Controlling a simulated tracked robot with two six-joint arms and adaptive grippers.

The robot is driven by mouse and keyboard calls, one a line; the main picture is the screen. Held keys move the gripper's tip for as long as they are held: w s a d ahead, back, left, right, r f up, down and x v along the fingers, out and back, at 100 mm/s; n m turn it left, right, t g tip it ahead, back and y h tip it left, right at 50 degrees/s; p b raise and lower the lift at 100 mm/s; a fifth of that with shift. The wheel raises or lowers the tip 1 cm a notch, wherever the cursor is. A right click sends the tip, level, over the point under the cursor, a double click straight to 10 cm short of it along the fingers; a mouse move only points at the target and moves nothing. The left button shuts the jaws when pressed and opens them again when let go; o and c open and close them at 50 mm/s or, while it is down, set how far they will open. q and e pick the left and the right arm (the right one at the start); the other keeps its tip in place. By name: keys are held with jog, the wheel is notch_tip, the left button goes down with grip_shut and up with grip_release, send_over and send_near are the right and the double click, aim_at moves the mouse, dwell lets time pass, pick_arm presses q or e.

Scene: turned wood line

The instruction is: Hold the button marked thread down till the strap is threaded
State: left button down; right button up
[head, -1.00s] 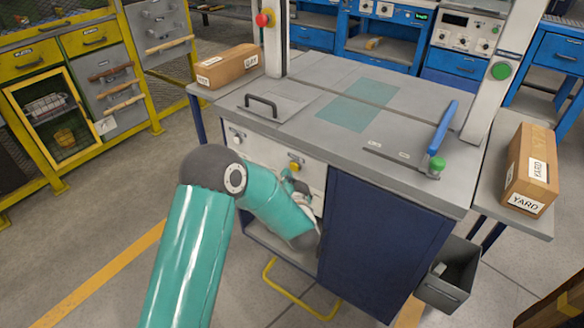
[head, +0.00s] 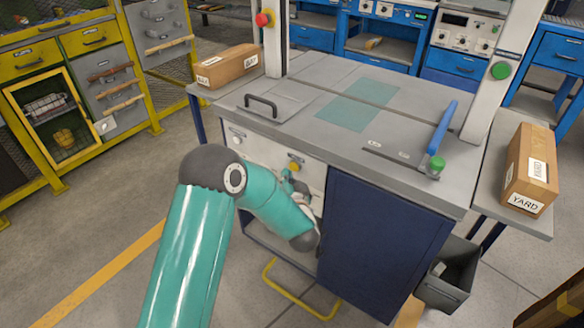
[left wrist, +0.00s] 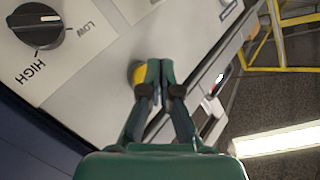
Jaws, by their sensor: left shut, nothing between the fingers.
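A yellow button (head: 294,166) sits on the pale front panel (head: 255,150) of the grey-topped machine. It also shows in the left wrist view (left wrist: 137,73), partly covered by my fingers. No "thread" marking is readable beside it. My left gripper (left wrist: 160,66) is shut and empty, its fingertips together at the right side of the yellow button. I cannot tell whether they touch or press it. In the head view my left gripper (head: 288,176) is partly hidden by my own arm. No strap can be made out. My right gripper is out of view.
A black dial (left wrist: 38,27) marked LOW and HIGH is on the same panel. A red button (head: 264,19) and a green button (head: 501,70) are on the uprights. Cardboard boxes stand left (head: 228,66) and right (head: 531,168).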

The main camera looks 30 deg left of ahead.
pick_arm(q)
jog(key=shift+w, duration=0.15)
jog(key=shift+w, duration=0.25)
jog(key=shift+w+r, duration=0.1)
jog(key=shift+w, duration=0.25)
dwell(1.8)
jog(key=shift+s, duration=0.8)
jog(key=shift+s+a+b, duration=0.2)
jog(key=shift+s+b, duration=0.35)
jog(key=shift+s, duration=1.95)
